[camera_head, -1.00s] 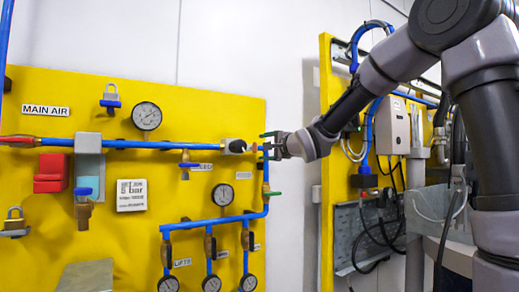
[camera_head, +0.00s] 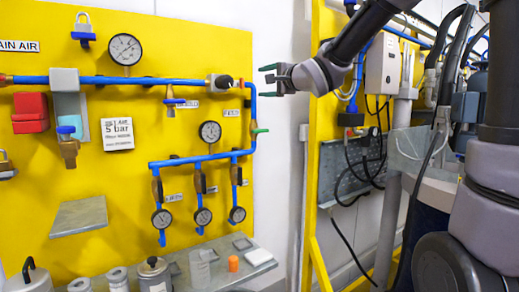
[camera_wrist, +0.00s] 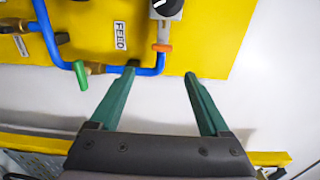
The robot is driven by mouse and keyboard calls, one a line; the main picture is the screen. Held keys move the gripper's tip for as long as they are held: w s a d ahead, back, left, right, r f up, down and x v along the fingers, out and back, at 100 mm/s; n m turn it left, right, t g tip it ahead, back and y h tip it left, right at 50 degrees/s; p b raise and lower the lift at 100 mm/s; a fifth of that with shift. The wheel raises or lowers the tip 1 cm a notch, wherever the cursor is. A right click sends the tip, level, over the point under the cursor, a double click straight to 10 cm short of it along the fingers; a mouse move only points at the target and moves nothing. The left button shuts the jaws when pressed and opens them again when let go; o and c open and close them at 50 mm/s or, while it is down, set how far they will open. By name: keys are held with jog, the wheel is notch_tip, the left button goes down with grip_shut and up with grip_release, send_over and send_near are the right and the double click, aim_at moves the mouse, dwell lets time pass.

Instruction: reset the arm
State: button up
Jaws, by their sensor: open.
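My gripper (camera_head: 268,73) is at the upper middle of the head view, just right of the yellow panel (camera_head: 100,210). Its two green fingers are spread apart with nothing between them. They also show in the wrist view (camera_wrist: 160,75), pointing at the panel's edge and the white wall. My arm reaches in from the upper right of the head view. A black knob (camera_head: 222,82) at the end of the blue pipe (camera_head: 140,80) is left of the fingers, with a visible gap in the head view.
Several gauges, such as the large one (camera_head: 125,49), and valves with blue or green handles (camera_head: 260,131) sit on the panel. A grey control box (camera_head: 383,65) and hanging cables are at right.

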jog(key=s+d+f+n+g+h, duration=0.1)
jog(key=s+d+f+h, duration=0.25)
jog(key=d, duration=0.45)
jog(key=s+d+f+n+g+h, duration=0.1)
jog(key=s+d+f+h, duration=0.1)
jog(key=s+d+h, duration=0.45)
jog(key=s+d+f+n+g+y, duration=0.1)
jog(key=s+d+f+n+g, duration=0.1)
jog(key=s, duration=0.6)
jog(key=s+d+f+n+g+y, duration=0.1)
jog(key=s+d+f+n+g, duration=0.2)
jog(key=s, duration=0.6)
notch_tip(320, 180, down, 4)
jog(key=d+g, duration=0.1)
jog(key=d, duration=0.1)
jog(key=shift+d+r+y, duration=0.2)
jog(key=shift+d+y, duration=0.1)
jog(key=shift+d, duration=0.05)
